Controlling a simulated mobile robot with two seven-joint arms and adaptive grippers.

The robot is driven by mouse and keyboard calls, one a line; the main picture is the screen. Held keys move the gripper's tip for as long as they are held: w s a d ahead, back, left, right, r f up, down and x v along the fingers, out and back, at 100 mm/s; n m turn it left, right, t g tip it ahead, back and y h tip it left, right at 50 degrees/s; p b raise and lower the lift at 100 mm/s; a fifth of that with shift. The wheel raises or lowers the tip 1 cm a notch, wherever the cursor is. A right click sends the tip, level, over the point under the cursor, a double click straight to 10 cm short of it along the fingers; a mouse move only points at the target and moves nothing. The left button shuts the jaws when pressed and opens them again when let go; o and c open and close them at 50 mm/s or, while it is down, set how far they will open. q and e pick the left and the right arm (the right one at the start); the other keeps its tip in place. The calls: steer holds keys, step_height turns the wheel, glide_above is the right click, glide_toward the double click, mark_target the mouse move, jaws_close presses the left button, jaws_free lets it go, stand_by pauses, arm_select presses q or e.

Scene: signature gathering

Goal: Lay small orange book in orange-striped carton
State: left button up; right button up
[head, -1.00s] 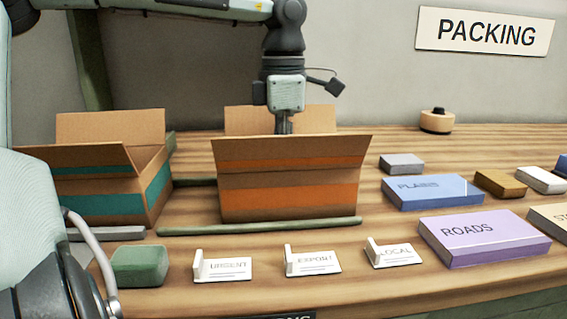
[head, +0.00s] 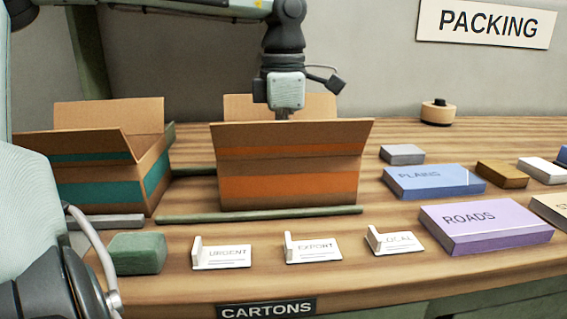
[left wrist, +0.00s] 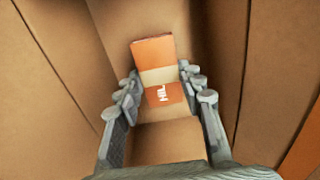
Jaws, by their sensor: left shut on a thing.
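The orange-striped carton (head: 289,187) stands open in the middle of the table, with its flaps up. My left gripper (head: 282,112) reaches down from above into it, and its fingertips are hidden behind the front flap in the head view. In the left wrist view the fingers (left wrist: 160,82) are shut on the small orange book (left wrist: 154,51), one on each side. The book has a cream band and white lettering. It is between the carton walls; whether it touches the bottom I cannot tell. My right gripper is not in view.
A teal-striped carton (head: 154,176) stands open to the left. A green block (head: 137,253) and cards for urgent (head: 222,253), export (head: 313,249) and local (head: 396,242) lie in front. Blue (head: 433,181) and purple (head: 485,227) books lie to the right.

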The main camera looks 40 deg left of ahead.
arm_select(q)
steer(key=shift+f+b, duration=0.3)
steer(key=shift+f, duration=0.2)
steer(key=o, duration=1.2)
steer(key=shift+o, duration=0.2)
